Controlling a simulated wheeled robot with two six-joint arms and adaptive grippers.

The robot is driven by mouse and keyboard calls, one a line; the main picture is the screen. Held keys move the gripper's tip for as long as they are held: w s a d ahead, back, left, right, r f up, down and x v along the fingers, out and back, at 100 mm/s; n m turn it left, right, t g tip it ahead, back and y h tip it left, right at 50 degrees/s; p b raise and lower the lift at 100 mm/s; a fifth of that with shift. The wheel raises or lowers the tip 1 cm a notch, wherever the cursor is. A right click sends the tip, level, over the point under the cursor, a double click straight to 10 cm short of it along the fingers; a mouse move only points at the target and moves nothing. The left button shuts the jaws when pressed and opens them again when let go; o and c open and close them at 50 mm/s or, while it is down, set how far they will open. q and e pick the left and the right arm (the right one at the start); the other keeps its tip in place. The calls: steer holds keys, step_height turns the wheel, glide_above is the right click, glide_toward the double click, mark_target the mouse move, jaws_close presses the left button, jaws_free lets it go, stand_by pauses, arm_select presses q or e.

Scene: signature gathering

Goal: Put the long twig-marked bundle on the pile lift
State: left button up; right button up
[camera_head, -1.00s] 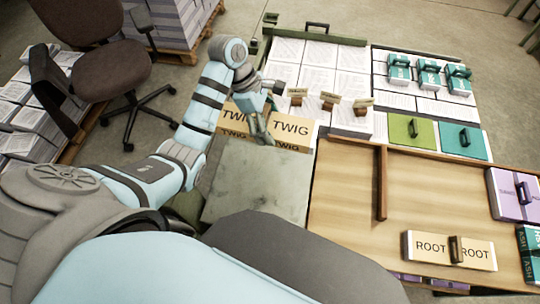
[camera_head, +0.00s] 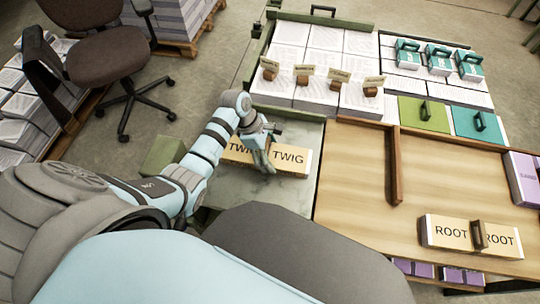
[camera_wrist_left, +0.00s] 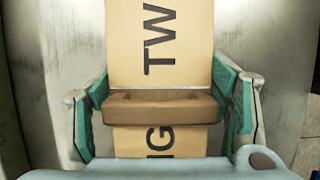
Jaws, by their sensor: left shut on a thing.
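The long tan bundle (camera_head: 292,161), marked TWIG on both sides of its handle, lies on or just above the grey plate of the pile lift (camera_head: 288,190). I cannot tell whether it touches the plate. My left gripper (camera_head: 266,149) is over the bundle's middle, shut on its brown handle. In the left wrist view, the teal fingers of the gripper (camera_wrist_left: 160,108) hold the handle from both ends, and the tan bundle (camera_wrist_left: 160,42) runs away from me. The grey plate (camera_wrist_left: 268,55) shows on both sides of it. My right gripper is not in view.
Behind the plate are white paper stacks (camera_head: 322,36) with several small tagged wooden stamps. To the right is a wooden table (camera_head: 350,180) with a divider and a ROOT bundle (camera_head: 448,232). Green (camera_head: 424,114) and teal folders lie beyond. An office chair (camera_head: 95,40) stands at left.

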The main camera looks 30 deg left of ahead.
arm_select(q)
steer(key=shift+s+r, duration=0.25)
steer(key=shift+s, duration=0.1)
steer(key=shift+f, duration=0.15)
steer(key=o, duration=1.4)
steer(key=shift+w+f, duration=0.15)
steer(key=shift+o, duration=1.4)
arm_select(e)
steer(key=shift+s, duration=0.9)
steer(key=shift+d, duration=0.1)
arm_select(q)
steer(key=p+v, duration=0.4)
steer(key=v, duration=0.8)
steer(key=shift+r, duration=0.2)
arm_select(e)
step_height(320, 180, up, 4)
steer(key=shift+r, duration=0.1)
